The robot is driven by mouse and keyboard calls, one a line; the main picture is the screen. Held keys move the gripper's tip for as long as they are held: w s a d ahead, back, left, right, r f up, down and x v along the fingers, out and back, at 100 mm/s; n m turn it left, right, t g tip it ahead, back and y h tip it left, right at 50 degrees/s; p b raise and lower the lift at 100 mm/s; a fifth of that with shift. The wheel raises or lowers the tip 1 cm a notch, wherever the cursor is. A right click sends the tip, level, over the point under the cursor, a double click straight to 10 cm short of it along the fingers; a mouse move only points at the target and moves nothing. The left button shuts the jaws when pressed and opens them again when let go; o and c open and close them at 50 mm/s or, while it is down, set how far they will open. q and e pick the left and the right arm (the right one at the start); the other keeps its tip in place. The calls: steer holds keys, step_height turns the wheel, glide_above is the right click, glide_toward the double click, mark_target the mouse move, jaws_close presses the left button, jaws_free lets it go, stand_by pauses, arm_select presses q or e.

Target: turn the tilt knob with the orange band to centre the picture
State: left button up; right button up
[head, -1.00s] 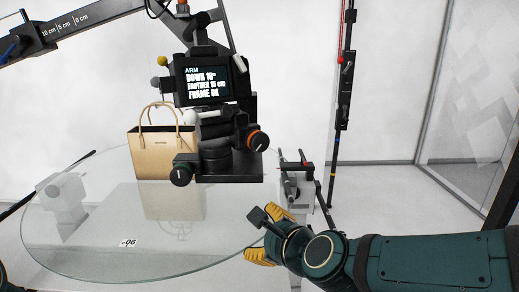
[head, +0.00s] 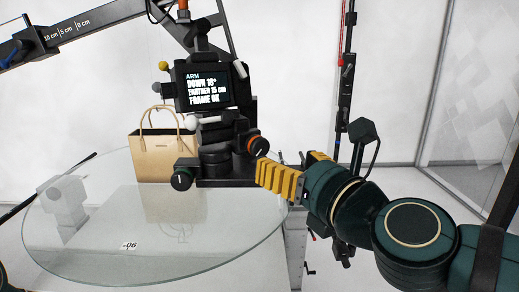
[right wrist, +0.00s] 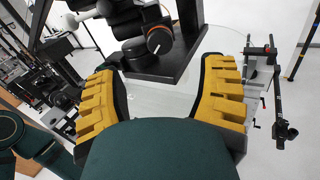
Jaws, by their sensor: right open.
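The tilt knob with the orange band (head: 257,146) is on the right side of the black camera head, below its screen (head: 207,89). The screen reads "ARM, DOWN 10°, FARTHER 15 cm, FRAME OK". My right gripper (head: 262,172) is open, its yellow fingers just below and right of the knob in the head view. In the right wrist view the orange-banded knob (right wrist: 159,40) lies ahead of the open fingers (right wrist: 160,68), between them in the picture, with nothing held.
A black boom with a cm scale (head: 50,37) comes in from the upper left. A dark vertical stand (head: 345,100) rises right of the camera head. The glass in front is mostly clear.

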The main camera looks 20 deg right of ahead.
mark_target(262, 148)
steer(key=b+x, duration=0.1)
steer(key=x, duration=0.8)
steer(key=shift+w, duration=0.25)
steer(key=c, duration=1.2)
